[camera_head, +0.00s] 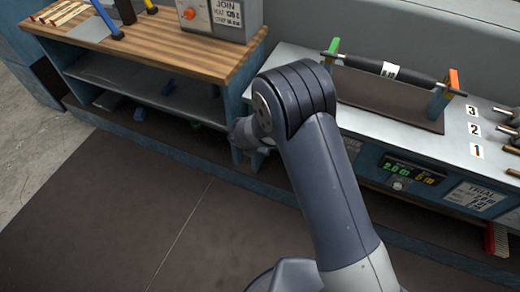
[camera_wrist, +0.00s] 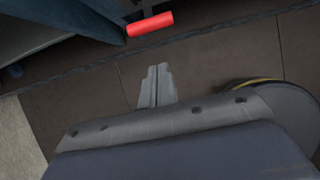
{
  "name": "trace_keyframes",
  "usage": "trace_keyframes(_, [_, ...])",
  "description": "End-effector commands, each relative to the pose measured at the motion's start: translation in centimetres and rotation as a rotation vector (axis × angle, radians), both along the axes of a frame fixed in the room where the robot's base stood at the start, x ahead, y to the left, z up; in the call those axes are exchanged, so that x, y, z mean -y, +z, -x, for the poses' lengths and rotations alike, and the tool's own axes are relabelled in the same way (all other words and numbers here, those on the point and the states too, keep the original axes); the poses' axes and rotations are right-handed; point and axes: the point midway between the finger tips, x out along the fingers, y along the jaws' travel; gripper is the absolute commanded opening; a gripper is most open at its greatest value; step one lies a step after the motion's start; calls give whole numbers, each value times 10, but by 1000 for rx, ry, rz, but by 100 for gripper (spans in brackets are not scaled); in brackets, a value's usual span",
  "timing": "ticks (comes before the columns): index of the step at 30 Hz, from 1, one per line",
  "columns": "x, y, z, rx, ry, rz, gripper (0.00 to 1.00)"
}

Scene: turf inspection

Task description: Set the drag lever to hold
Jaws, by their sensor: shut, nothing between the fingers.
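A red cylindrical handle (camera_wrist: 150,24), possibly the drag lever, sticks out beside a dark blue-grey bench part at the top of the wrist view. I cannot read any hold mark near it, and I cannot pick it out in the head view. My gripper (camera_wrist: 159,68) is shut and empty in the wrist view, pointing toward the dark floor mat, below and apart from the red handle. In the head view my arm hides the gripper's fingertips and part of the bench front.
A grey bench (camera_head: 405,118) carries a dark roller (camera_head: 420,76) between green and orange posts, with marks 1, 2 and 3 beside it. A digital display (camera_head: 410,171) is on its front. A wood-topped bench (camera_head: 150,45) stands left. The dark floor mat (camera_head: 120,220) is clear.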

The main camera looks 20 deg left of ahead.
Motion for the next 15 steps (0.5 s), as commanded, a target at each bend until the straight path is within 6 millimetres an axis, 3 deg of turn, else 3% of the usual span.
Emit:
trace_keyframes(6, [-1,31,9,0,2,0,0])
trace_keyframes(15, [-1,40,12,-2,1,0,0])
